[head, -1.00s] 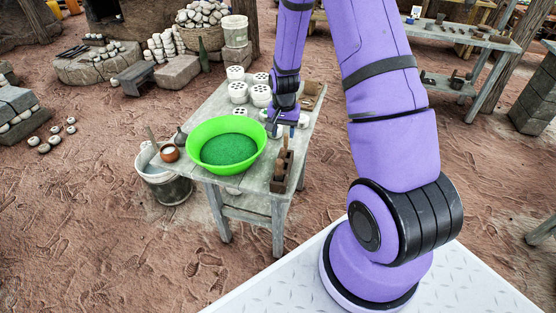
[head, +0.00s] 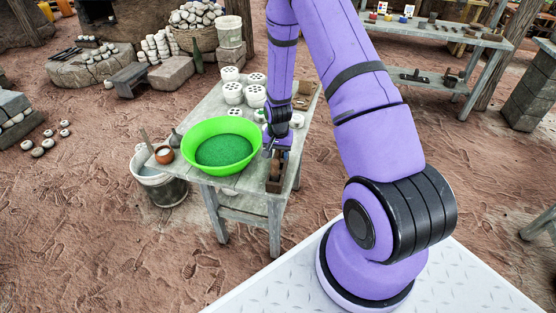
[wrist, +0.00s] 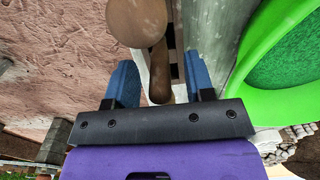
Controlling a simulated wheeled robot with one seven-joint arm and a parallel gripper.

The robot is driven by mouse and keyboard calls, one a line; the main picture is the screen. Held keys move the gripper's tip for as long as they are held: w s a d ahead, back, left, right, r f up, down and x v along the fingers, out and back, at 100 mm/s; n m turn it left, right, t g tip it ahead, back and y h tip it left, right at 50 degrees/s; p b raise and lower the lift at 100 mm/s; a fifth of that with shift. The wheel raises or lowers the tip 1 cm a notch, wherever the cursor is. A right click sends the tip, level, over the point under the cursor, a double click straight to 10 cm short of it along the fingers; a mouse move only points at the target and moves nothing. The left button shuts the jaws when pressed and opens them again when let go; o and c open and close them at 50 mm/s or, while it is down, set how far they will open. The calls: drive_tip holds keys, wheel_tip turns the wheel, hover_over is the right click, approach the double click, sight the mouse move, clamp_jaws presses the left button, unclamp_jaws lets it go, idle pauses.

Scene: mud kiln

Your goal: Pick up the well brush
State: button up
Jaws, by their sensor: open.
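My gripper (head: 275,150) is over the near right corner of the table, just above a narrow wooden holder (head: 274,187) with upright wooden handles. In the wrist view its two blue fingers (wrist: 160,78) are apart. A brown wooden handle (wrist: 160,88) shows between them, and I cannot tell if either finger touches it. A larger round-ended wooden handle (wrist: 137,22) stands just beyond the fingertips, nearer the left finger. I cannot tell which handle belongs to the well brush; the lower ends are hidden.
A green basin (head: 222,127) with green contents sits close left of the holder on the grey table (head: 212,188). White perforated pots (head: 233,94) stand behind it. A bucket (head: 163,187) stands on the ground at left, with a small brown pot (head: 164,155) by the table edge.

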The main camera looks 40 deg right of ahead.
drive_tip(key=shift+f, duration=0.1)
drive_tip(key=c, duration=0.9)
